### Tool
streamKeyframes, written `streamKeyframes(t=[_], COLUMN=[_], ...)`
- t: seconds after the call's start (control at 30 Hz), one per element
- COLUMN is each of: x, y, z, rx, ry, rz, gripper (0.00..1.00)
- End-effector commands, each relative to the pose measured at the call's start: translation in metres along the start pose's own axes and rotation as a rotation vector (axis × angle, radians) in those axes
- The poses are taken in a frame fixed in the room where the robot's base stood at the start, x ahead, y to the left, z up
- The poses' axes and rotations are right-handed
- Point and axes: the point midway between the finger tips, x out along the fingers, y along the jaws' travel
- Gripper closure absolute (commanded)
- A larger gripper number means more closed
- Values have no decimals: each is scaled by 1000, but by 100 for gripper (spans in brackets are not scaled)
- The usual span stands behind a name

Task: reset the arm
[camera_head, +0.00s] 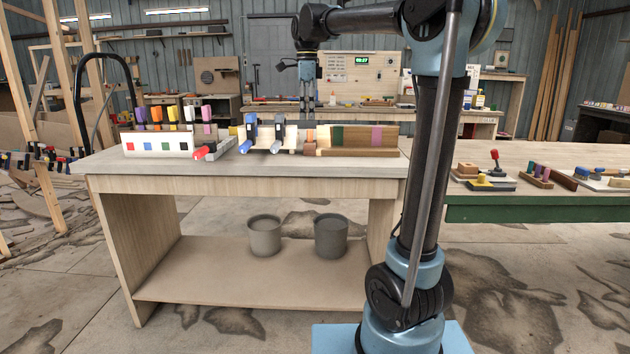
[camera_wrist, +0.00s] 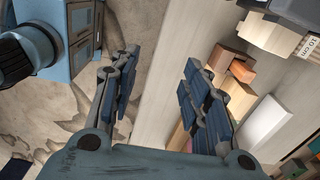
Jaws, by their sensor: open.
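My gripper (camera_head: 307,104) hangs down from my bent arm above the back of the wooden workbench (camera_head: 250,186) in the head view. In the wrist view, my gripper (camera_wrist: 160,66) shows two dark blue padded fingers spread apart with nothing between them. Below the gap are the bench edge and the floor. My arm rises at the right of the head view and reaches left across the top.
On the bench stand a white rack (camera_head: 158,145) with coloured clamps, a red-tipped clamp (camera_head: 205,154), blue-tipped clamps (camera_head: 246,143) and a long wooden piece (camera_head: 357,140). Two grey buckets (camera_head: 331,236) stand on the lower shelf. A green-edged table (camera_head: 540,208) is at right.

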Motion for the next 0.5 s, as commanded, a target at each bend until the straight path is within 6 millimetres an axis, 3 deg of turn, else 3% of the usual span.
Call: streamKeyframes(t=[0.27,0.5], x=[15,38], y=[19,50], z=[-39,-70], rx=[-102,-262], ry=[-4,-4], rz=[-16,-35], gripper=[57,57])
